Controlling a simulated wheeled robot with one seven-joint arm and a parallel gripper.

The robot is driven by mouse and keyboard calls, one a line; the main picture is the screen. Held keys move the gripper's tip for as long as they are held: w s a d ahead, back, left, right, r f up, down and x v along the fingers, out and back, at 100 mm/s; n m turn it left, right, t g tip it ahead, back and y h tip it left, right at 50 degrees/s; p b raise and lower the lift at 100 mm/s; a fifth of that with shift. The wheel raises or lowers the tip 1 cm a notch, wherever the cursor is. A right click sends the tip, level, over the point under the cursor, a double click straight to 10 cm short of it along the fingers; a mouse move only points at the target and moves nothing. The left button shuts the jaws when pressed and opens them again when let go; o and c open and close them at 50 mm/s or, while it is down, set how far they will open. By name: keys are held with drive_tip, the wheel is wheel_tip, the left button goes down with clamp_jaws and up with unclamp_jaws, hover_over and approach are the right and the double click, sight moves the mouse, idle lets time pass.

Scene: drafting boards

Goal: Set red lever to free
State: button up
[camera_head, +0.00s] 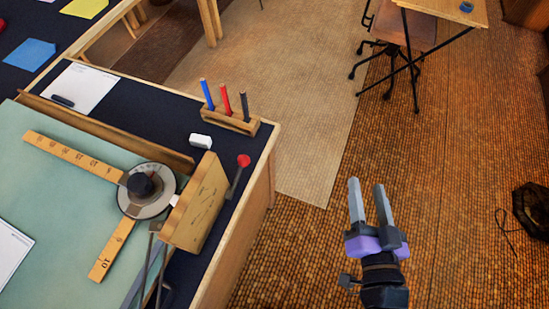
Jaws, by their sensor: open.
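The red lever (243,161) has a round red knob on a short dark arm. It stands at the right side of the drafting board, close to the desk's right edge, and leans up and to the right. A wooden plate (198,207) is just left of it; its markings are too small to read. My gripper (368,187) is open and empty, with its two grey fingers pointing up in the picture. It is well to the right of the lever, over the floor beyond the desk edge, and touches nothing.
The green drafting board (80,180) carries a drafting arm with two wooden rulers and a round dial head (146,190). A pen holder (232,122) and a white eraser (200,140) are behind the lever. A chair (405,35) is at the back right. The floor around my gripper is clear.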

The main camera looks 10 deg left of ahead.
drive_tip(key=w+a+f+n+g+y+b, duration=0.1)
drive_tip(key=w+a+f+y, duration=0.15)
drive_tip(key=w+a, duration=0.35)
drive_tip(key=n+g+y+b, duration=0.1)
drive_tip(key=n+g+y, duration=0.5)
drive_tip(key=g+y, duration=0.35)
approach(249, 161)
drive_tip(key=w+a+h, duration=0.1)
drive_tip(key=a, duration=0.2)
drive_tip(key=shift+w+a+f+g, duration=0.1)
drive_tip(key=shift+w+a+g, duration=0.1)
drive_tip(key=shift+a+g, duration=0.25)
drive_tip(key=x, duration=0.7)
drive_tip(key=shift+w+a, duration=0.1)
clamp_jaws()
